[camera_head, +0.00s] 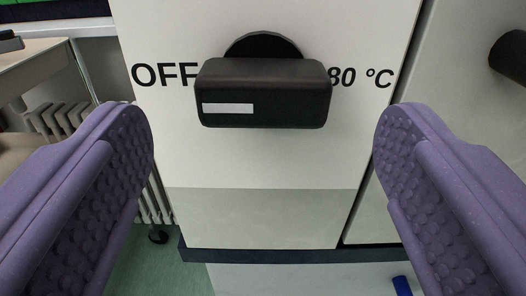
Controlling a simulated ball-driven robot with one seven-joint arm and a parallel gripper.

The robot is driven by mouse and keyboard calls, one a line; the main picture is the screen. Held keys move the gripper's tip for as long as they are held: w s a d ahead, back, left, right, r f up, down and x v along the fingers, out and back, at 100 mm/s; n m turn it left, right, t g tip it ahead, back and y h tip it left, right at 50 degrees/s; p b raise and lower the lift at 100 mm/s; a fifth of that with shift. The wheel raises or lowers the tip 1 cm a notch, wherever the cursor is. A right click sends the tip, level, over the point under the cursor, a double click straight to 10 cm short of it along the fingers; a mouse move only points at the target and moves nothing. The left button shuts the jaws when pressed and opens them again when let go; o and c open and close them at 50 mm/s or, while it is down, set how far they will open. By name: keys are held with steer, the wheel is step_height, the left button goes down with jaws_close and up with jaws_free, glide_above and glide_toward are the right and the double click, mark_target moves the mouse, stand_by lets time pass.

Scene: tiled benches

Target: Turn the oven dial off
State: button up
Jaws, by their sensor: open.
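The oven dial (264,98) is a black bar-shaped knob on a round black base, on the white oven panel (264,160). Its bar lies level, with a white mark on the left part of its face. The mark is on the side of the word OFF (163,75); "80 °C" is printed to the right, partly covered by the dial. My gripper (264,135) is open, with a purple padded finger at each side of the picture. The dial appears between the fingers, slightly above their tips, and nothing is held. How far the fingertips are from the dial is hard to tell.
A second black knob (510,56) sticks out at the right edge on the neighbouring panel. A radiator (42,118) and a bench (35,62) stand at the left. A blue object (402,286) shows at the bottom right. Green floor shows at the lower left.

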steer(key=s, duration=0.3)
steer(key=shift+s, duration=0.4)
step_height(320, 180, up, 22)
steer(key=s+g, duration=0.1)
steer(key=s, duration=0.2)
steer(key=s+r+g, duration=0.1)
steer(key=s+r, duration=1.6)
steer(key=r, duration=0.1)
steer(key=shift+s+r+g, duration=0.2)
steer(key=shift+s+g, duration=0.1)
steer(key=shift+s, duration=0.05)
steer(key=shift+a, duration=0.1)
